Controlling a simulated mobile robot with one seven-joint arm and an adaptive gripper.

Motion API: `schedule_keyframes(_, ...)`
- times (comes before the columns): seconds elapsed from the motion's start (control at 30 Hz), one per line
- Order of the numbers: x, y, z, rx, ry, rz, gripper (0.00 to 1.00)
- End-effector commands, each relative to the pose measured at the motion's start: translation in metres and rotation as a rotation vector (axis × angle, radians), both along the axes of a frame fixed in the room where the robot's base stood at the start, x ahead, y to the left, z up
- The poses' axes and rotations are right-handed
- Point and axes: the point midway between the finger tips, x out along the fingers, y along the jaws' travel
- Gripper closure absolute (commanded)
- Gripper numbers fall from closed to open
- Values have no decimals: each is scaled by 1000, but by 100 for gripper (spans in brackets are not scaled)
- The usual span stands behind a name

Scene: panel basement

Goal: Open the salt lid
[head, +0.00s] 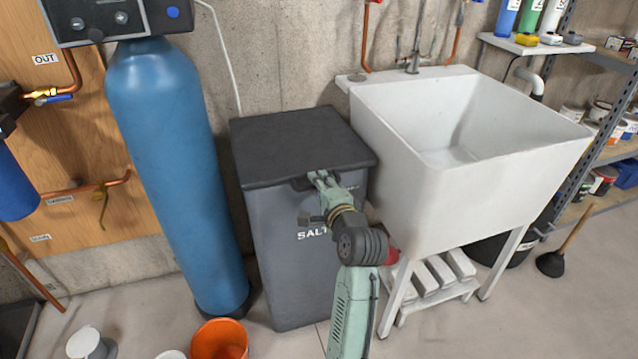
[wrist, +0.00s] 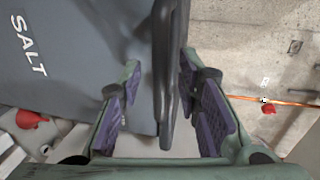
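The salt bin is a grey box (head: 295,265) marked SALT, with a flat dark lid (head: 295,143) lying closed on top. A dark handle (wrist: 166,90) juts from the lid's front edge; in the head view my gripper partly hides it. My gripper (head: 318,178) is at the front of the lid, reaching in from the front right. In the wrist view my gripper (wrist: 163,112) is open, its purple-padded fingers on either side of the handle. Gaps show between the pads and the handle. The bin's grey front (wrist: 70,60) fills the left of that view.
A white sink (head: 470,160) stands close against the bin's right side. A tall blue tank (head: 170,150) stands to its left. An orange bucket (head: 219,340) is on the floor at front left. A concrete wall (head: 280,50) is behind the bin. The space above the lid is clear.

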Motion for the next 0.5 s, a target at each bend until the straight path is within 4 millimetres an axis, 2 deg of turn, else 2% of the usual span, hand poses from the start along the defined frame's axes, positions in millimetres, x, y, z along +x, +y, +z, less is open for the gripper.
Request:
schedule_keyframes(0.13, 9, 3, -1, -1, 0, 0, 69)
schedule_keyframes(0.4, 10, 4, -2, -2, -1, 0, 69)
schedule_keyframes(0.5, 10, 4, -2, -2, -1, 0, 75)
